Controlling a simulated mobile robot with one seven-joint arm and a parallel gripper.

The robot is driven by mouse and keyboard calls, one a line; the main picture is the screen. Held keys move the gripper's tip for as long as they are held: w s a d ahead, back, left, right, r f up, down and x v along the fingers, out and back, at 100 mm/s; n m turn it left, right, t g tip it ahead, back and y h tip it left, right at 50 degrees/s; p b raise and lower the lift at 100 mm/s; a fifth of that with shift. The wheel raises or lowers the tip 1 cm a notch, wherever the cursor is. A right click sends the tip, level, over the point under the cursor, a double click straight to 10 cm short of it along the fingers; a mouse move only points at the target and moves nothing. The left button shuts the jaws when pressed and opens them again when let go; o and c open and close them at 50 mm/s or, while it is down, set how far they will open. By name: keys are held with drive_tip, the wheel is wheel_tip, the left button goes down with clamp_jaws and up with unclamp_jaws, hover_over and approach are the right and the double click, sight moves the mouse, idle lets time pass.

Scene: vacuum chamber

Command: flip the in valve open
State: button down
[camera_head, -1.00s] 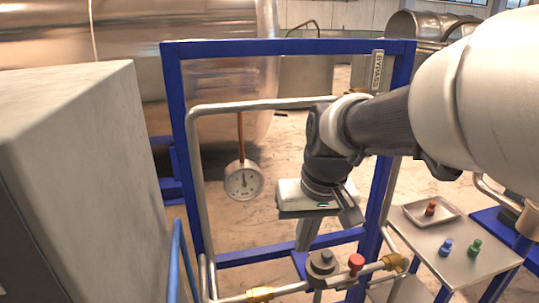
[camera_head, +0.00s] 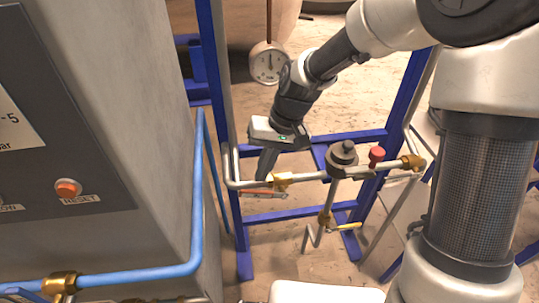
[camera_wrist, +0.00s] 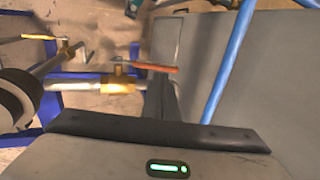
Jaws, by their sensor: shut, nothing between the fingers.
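A brass valve (camera_head: 282,181) sits at the left end of the horizontal pipe. Its orange-red handle (camera_head: 262,193) lies roughly along the pipe, pointing left. In the wrist view the valve body (camera_wrist: 120,82) and handle (camera_wrist: 156,67) are near the picture's middle. A second brass valve (camera_head: 325,216) with a yellow handle (camera_head: 345,226) is on the lower branch. No label shows which one is the in valve. My gripper (camera_head: 263,177) is shut and empty, pointing down beside the orange-red handle's left end. In the wrist view its fingers (camera_wrist: 160,95) appear close to that handle; contact is unclear.
A round dark fitting (camera_head: 342,155) and a red knob (camera_head: 376,155) stand on the pipe right of my gripper. A blue frame post (camera_head: 214,90) and blue pipe (camera_head: 150,273) are at left, beside a grey cabinet (camera_head: 110,120). A gauge (camera_head: 267,63) hangs behind.

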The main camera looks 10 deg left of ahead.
sight(251, 191)
drive_tip(key=shift+x, duration=2.3)
drive_tip(key=shift+s+a+f+t+h+b, duration=0.15)
drive_tip(key=shift+a+f+h+b, duration=0.25)
drive_tip(key=shift+h+b, duration=0.1)
drive_tip(key=shift+s+a+f+t+h+b, duration=0.15)
drive_tip(key=shift+a+f+h+b, duration=0.15)
drive_tip(key=shift+f+h+b, duration=0.15)
drive_tip(key=shift+a+f+h+b, duration=0.25)
drive_tip(key=shift+f+b, duration=0.1)
drive_tip(key=shift+f, duration=0.15)
drive_tip(key=shift+r, duration=0.1)
